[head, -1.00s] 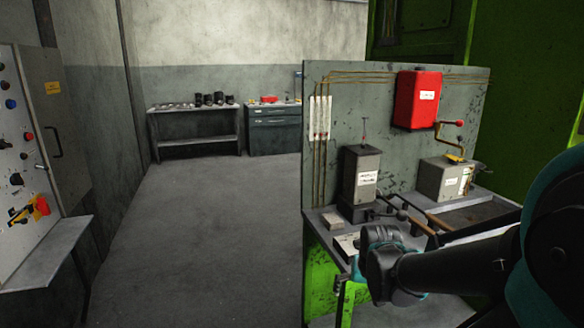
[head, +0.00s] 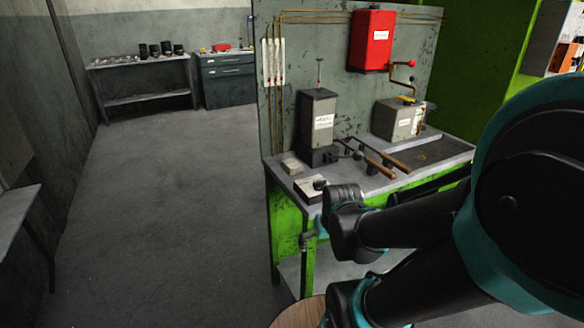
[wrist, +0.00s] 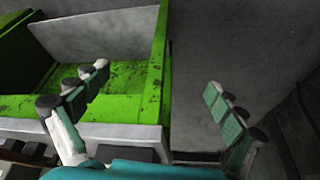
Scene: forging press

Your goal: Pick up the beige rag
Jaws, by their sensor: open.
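I cannot make out a beige rag for certain in either view. A small pale beige flat item (head: 291,166) lies at the left end of the green workbench's top (head: 360,175) in the head view; it looks block-like, and I cannot tell whether it is cloth. My gripper (wrist: 156,80) is open in the wrist view, its two teal-padded fingers spread wide with nothing between them. Beyond the fingers are a green metal frame and grey surfaces. In the head view my dark arm reaches in from the right, in front of the bench.
The bench carries a grey upright device (head: 317,122), a grey box with a crank (head: 401,119) and wooden-handled tools (head: 384,158). A red box (head: 372,40) hangs on the panel behind. A round wooden top (head: 298,314) shows at the bottom edge. The floor to the left is clear.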

